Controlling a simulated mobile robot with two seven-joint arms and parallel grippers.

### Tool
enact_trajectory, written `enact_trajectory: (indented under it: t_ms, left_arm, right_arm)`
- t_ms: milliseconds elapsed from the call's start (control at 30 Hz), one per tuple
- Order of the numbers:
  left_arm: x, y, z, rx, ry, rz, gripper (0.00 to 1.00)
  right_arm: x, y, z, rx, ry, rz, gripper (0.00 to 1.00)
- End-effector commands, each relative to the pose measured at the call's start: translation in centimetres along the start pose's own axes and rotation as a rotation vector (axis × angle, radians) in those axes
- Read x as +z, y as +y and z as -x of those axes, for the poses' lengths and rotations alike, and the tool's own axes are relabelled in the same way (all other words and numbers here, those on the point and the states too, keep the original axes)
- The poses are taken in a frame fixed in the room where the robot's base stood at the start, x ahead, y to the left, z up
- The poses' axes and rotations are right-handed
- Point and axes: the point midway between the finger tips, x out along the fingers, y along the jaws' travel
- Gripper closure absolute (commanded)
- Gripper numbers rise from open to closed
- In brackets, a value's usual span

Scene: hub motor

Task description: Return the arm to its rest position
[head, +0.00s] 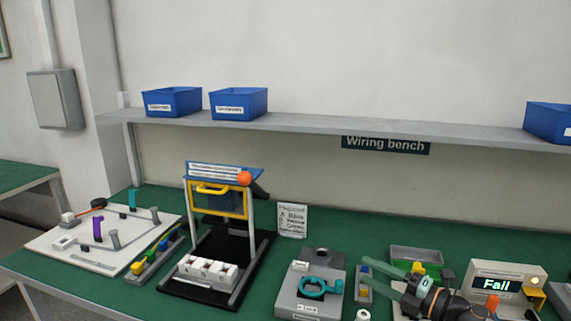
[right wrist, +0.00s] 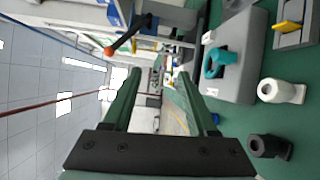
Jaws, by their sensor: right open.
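My right gripper (head: 378,275) is at the lower right of the head view, over the right part of the green bench. Its two green fingers are apart with nothing between them. In the right wrist view the fingers (right wrist: 158,74) also stand apart and empty, with the room and the bench behind them. The grey fixture with a teal ring-shaped clamp (head: 312,287) is just left of the fingers in the head view. My left arm and gripper do not show.
A black stand with a yellow handle (head: 212,188) and orange knob holds white blocks. A white board (head: 105,243) lies left. A tester (head: 505,281) reads "Fail" behind my right arm. A grey tray (head: 416,253) is near it. Blue bins (head: 238,104) sit on the shelf (head: 300,123).

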Motion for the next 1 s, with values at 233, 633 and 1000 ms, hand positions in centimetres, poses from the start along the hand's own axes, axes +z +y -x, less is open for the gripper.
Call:
enact_trajectory:
  t_ms: [233, 633, 1000]
  left_arm:
    - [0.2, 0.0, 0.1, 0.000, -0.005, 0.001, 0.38]
    - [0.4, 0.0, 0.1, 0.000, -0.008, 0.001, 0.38]
    - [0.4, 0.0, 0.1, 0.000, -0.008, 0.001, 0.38]
  right_arm:
    - [-3.0, -1.5, 0.6, 0.150, -0.366, -0.431, 0.42]
    - [-10.8, -12.0, 12.1, -0.056, -1.004, -1.213, 0.42]
    - [-21.5, -16.1, 21.6, -0.403, -1.315, -1.604, 0.42]
